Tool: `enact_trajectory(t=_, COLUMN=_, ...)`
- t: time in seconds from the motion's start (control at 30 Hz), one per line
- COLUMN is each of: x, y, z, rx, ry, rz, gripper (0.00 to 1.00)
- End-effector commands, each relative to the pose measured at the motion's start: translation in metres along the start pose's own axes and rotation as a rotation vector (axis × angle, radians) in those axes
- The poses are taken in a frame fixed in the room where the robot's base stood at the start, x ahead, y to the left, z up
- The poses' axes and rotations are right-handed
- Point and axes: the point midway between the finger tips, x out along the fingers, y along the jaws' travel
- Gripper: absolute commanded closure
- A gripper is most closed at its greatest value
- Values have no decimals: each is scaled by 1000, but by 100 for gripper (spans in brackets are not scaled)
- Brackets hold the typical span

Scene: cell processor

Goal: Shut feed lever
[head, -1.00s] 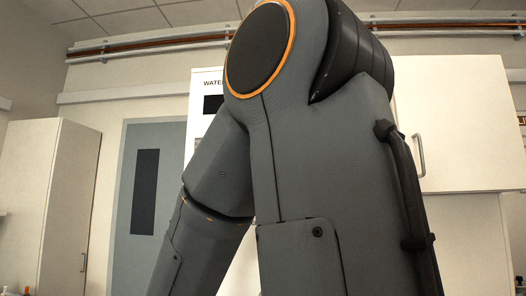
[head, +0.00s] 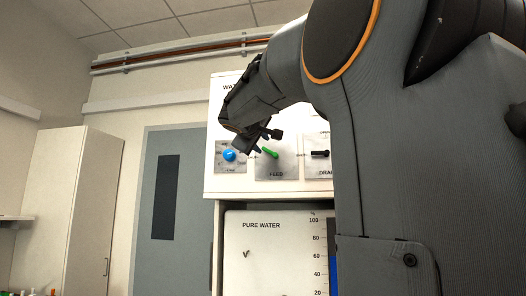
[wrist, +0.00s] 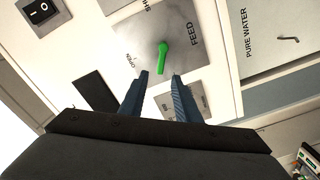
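The green feed lever (head: 269,152) is on a square metal plate marked FEED on the white water cabinet. In the head view it points left and slightly up. In the wrist view the lever (wrist: 162,58) points down toward my fingers, with the OPEN label to its left and SHUT, partly cut off, at the top edge. My gripper (wrist: 159,77) is open, its two blue-grey fingertips apart on either side of the lever's free end. No contact shows. In the head view my gripper (head: 268,141) hangs just above and left of the lever.
A blue knob (head: 229,155) sits left of the feed plate and a black drain lever (head: 319,154) to its right. Below is the PURE WATER panel (head: 262,250) with a percent gauge. A black rocker switch (wrist: 40,10) shows in the wrist view.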

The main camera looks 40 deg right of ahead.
Motion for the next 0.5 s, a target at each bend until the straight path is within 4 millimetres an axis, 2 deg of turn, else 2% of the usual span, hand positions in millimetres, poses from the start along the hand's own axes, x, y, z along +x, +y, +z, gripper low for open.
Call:
enact_trajectory(t=0.3, x=46, y=1, z=0, rx=-3, ry=-2, rz=-2, gripper=70)
enact_trajectory(t=0.5, x=67, y=1, z=0, rx=-2, ry=0, rz=-1, gripper=70)
